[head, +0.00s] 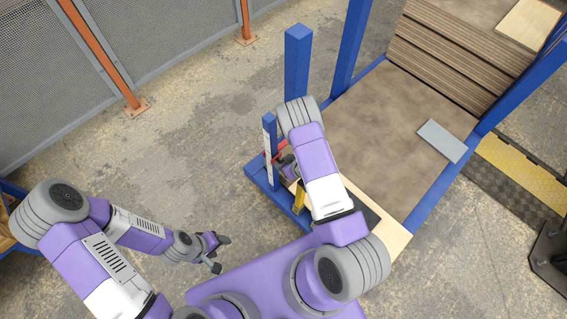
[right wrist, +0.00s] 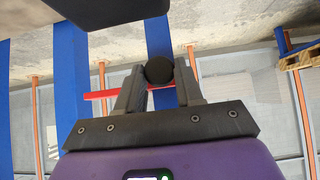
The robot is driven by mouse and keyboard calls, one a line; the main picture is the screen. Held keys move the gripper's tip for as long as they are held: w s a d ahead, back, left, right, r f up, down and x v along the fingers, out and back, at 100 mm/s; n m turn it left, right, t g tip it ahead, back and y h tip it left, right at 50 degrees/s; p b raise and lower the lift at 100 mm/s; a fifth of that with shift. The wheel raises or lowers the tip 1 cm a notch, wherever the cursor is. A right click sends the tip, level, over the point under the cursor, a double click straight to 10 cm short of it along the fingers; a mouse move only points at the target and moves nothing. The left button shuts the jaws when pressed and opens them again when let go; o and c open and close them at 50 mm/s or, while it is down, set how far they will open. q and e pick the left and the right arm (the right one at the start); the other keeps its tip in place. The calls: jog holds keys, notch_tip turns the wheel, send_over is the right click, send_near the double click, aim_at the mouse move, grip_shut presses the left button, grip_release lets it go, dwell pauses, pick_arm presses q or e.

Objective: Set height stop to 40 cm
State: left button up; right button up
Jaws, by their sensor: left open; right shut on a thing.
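The height stop shows as a red piece (head: 279,149) on a blue post with a white scale strip (head: 267,142). In the right wrist view a red bar (right wrist: 101,94) runs behind my fingers, in front of a blue upright (right wrist: 158,35). My right gripper (right wrist: 160,80) is shut on a round black knob (right wrist: 159,69). In the head view my right gripper (head: 286,166) is beside the scale post, partly hidden by my arm. The scale's numbers are too small to read. My left gripper (head: 221,254) is open and empty, over the floor left of the post.
A blue-framed platform (head: 375,110) with a brown surface lies right of the post. It holds a stack of brown boards (head: 450,55) and a grey plate (head: 442,141). A yellow piece (head: 300,197) stands near my right arm. Mesh fencing (head: 185,30) stands at the back left.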

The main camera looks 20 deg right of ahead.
grip_shut()
notch_tip(320, 180, down, 4)
jog(key=b, duration=0.3)
jog(key=shift+f, duration=0.1)
jog(key=o, duration=1)
grip_release()
jog(key=shift+c, duration=0.2)
jog(key=p+v, duration=0.2)
jog(key=v, duration=0.5)
jog(key=shift+s+r+p, duration=0.2)
jog(key=shift+r+p, duration=0.1)
jog(key=shift+d, duration=0.1)
